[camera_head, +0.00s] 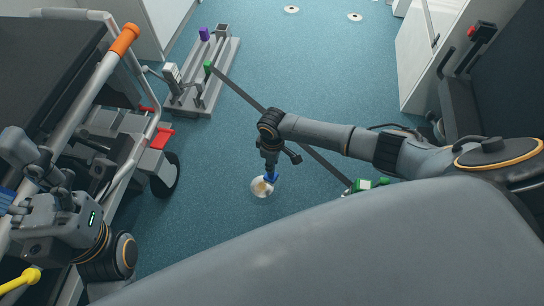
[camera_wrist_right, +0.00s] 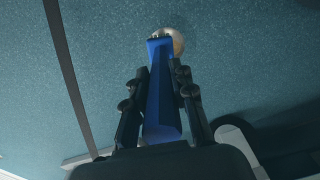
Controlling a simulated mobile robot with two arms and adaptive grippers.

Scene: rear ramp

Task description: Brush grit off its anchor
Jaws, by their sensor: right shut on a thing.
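A blue brush (camera_head: 271,174) is in my right gripper (camera_head: 270,162), which is shut on its handle and points down at the floor. In the right wrist view the long blue handle of the brush (camera_wrist_right: 162,95) runs between the fingers of my right gripper (camera_wrist_right: 158,95). The brush's far end overlaps the edge of a round pale floor anchor (camera_head: 260,188). The anchor also shows in the right wrist view (camera_wrist_right: 174,40), and has brownish grit on it in the head view. I cannot tell whether the bristles touch it. My left gripper (camera_head: 22,160) is at the left edge, its fingers unclear.
A dark strap (camera_head: 238,90) runs across the floor from a grey rail plate (camera_head: 218,88) to a green buckle (camera_head: 365,185). A wheelchair-like frame with an orange-banded handle (camera_head: 124,40) stands at left. Two other floor anchors (camera_head: 291,9) (camera_head: 355,17) lie far back.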

